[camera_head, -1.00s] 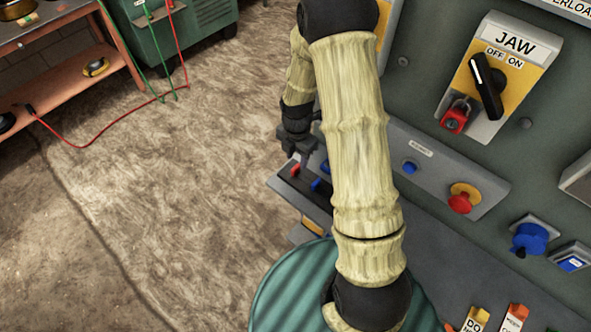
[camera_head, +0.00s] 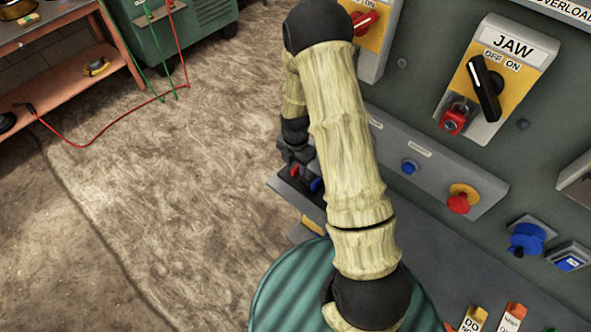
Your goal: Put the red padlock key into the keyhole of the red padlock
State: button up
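The red padlock (camera_head: 452,121) hangs at the lower left of the yellow JAW switch plate, its face turned outward. The red key (camera_head: 294,171) is a small red piece at the dark tray (camera_head: 284,187) on the panel's ledge, left of my arm. My gripper (camera_head: 298,160) is at the tray, right above or at the red key. My own wrist and the small size hide the fingertips, so I cannot tell whether they are open or touch the key. A blue piece (camera_head: 316,185) lies just right of the red one.
The JAW switch handle (camera_head: 485,88) sticks out beside the padlock. A red mushroom button (camera_head: 459,203), a blue button (camera_head: 409,167) and a blue socket (camera_head: 527,239) stand out below. Another switch with a red handle (camera_head: 364,22) is upper left.

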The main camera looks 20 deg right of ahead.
aim_at(296, 167)
grip_shut()
notch_tip(296, 167, up, 10)
dwell(0.7)
jog(key=shift+f, duration=0.1)
dwell(0.4)
